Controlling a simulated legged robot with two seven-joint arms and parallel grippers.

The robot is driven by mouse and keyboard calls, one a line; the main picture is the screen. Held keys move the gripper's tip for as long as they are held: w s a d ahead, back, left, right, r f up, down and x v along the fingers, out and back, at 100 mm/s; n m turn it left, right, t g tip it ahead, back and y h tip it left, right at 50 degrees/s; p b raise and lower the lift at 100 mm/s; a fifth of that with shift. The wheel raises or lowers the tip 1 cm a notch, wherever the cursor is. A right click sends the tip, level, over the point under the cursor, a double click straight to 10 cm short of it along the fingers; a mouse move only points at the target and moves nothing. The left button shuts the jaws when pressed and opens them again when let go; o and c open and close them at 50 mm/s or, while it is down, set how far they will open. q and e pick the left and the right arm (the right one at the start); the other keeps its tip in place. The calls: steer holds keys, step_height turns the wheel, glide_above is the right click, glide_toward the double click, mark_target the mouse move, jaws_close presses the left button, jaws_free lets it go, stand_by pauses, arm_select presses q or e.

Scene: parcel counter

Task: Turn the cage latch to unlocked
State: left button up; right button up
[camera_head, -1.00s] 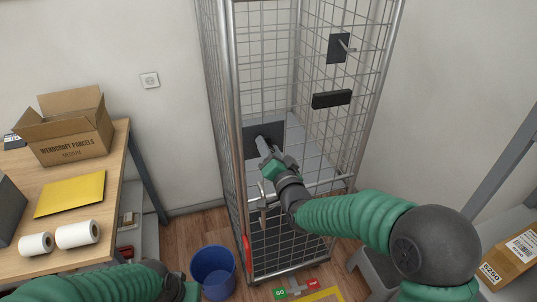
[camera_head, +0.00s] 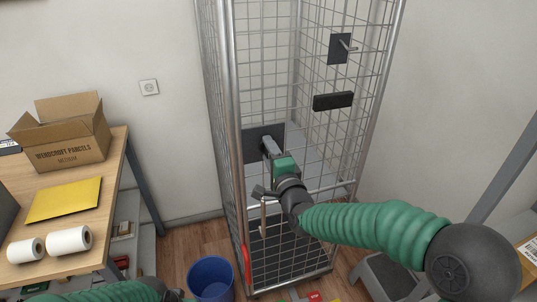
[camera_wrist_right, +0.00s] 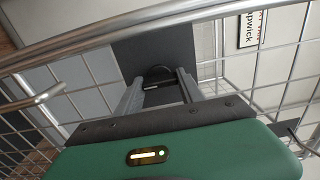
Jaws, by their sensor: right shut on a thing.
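The wire roll cage (camera_head: 236,90) stands in the middle of the head view. A dark latch plate (camera_head: 251,140) is fixed on its front mesh and also shows in the right wrist view (camera_wrist_right: 130,55). My right gripper (camera_head: 267,147) is at this plate. In the right wrist view its two grey fingers (camera_wrist_right: 160,93) are shut on a dark, rounded latch handle (camera_wrist_right: 158,75). The fingers hide much of the handle, and I cannot tell its exact angle. My left arm shows only at the bottom left; its gripper is out of view.
A second dark plate with a lever (camera_head: 340,48) and a black block (camera_head: 333,101) are higher on the cage. The table (camera_head: 110,160) at left holds an open carton (camera_head: 65,150), a yellow envelope (camera_head: 64,199) and white rolls (camera_head: 68,240). A blue bin (camera_head: 211,278) stands on the floor.

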steer(key=shift+o, duration=0.2)
steer(key=shift+d+f+m, duration=0.1)
steer(key=shift+f+m, duration=0.1)
steer(key=shift+m, duration=0.1)
steer(key=o, duration=1)
steer(key=shift+c, duration=0.2)
steer(key=o, duration=0.4)
steer(key=shift+w+d, duration=0.1)
steer(key=v, duration=1.7)
